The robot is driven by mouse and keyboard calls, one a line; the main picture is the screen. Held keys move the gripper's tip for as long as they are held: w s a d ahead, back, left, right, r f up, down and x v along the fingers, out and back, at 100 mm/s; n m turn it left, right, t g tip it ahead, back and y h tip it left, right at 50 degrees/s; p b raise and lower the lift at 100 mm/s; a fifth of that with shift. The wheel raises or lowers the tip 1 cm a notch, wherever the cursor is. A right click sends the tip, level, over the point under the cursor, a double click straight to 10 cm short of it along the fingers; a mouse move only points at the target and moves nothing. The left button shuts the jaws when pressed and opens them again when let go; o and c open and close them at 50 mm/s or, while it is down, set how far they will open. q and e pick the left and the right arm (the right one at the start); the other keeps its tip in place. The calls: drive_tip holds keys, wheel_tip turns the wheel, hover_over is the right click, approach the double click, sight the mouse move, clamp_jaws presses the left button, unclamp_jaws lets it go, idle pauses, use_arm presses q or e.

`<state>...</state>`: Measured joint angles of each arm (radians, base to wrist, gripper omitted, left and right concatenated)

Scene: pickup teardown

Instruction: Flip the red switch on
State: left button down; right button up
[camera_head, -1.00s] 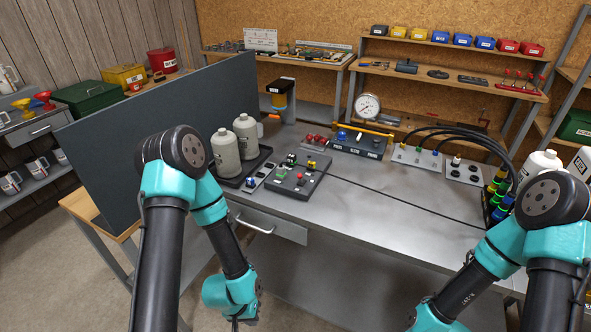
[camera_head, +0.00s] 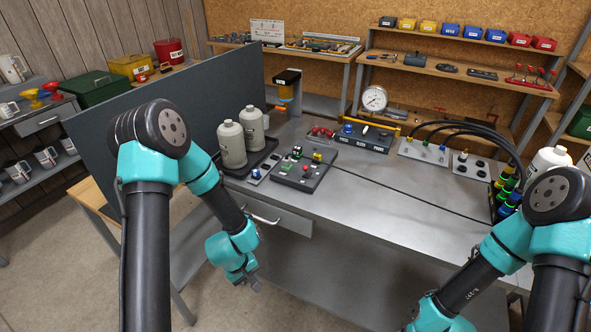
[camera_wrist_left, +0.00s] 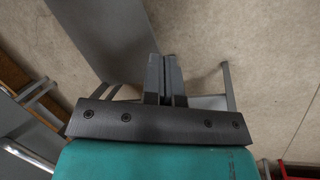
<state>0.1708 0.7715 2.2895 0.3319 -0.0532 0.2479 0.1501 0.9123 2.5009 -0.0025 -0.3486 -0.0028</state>
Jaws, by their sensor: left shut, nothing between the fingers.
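A dark control panel (camera_head: 288,180) lies on the grey workbench in the head view, with small green, white, yellow and red controls. A small red control (camera_head: 306,168) stands on it; its on or off position is too small to tell. A group of red switches (camera_head: 320,132) sits on another block behind the panel. My left gripper (camera_head: 252,284) is below and in front of the bench's front edge, apart from the panel. In the left wrist view its fingers (camera_wrist_left: 164,72) are together and empty, over the floor. My right gripper is outside the frame; only its arm shows.
Two beige bottles (camera_head: 232,146) stand in a black tray left of the panel. A grey partition (camera_head: 150,125) rises on the bench's left. A drawer handle (camera_head: 262,219) juts from the bench front. A gauge (camera_head: 374,98) and black cables (camera_head: 468,128) are behind. The front right benchtop (camera_head: 400,215) is mostly clear.

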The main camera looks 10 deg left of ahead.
sight(305, 171)
use_arm(q)
drive_tip(key=w+r+n+t+h, duration=0.2)
drive_tip(key=w+r+n, duration=0.3)
drive_tip(key=r, duration=0.4)
drive_tip(key=w+a+r+n+t+h, duration=0.1)
drive_tip(key=w+r+n+t, duration=0.1)
drive_tip(key=w+r+n, duration=0.2)
drive_tip(key=w+a+r+n+t+h, duration=0.1)
drive_tip(key=w+r+n, duration=0.4)
drive_tip(key=w+r, duration=0.5)
wheel_tip(305, 171, up, 6)
drive_tip(key=shift+a+f+n+t+h, duration=0.2)
drive_tip(key=shift+n+t+h, duration=0.1)
drive_tip(key=shift+t+h, duration=0.5)
drive_tip(key=shift+w+d+f, duration=0.1)
drive_tip(key=x, duration=0.9)
drive_tip(key=shift+f, duration=0.1)
drive_tip(key=w+d, duration=0.2)
drive_tip(key=d, duration=0.1)
drive_tip(key=shift+w+d+r, duration=0.25)
drive_tip(key=shift+d+r, duration=0.1)
drive_tip(key=shift+d, duration=0.05)
drive_tip(key=shift+a, duration=0.1)
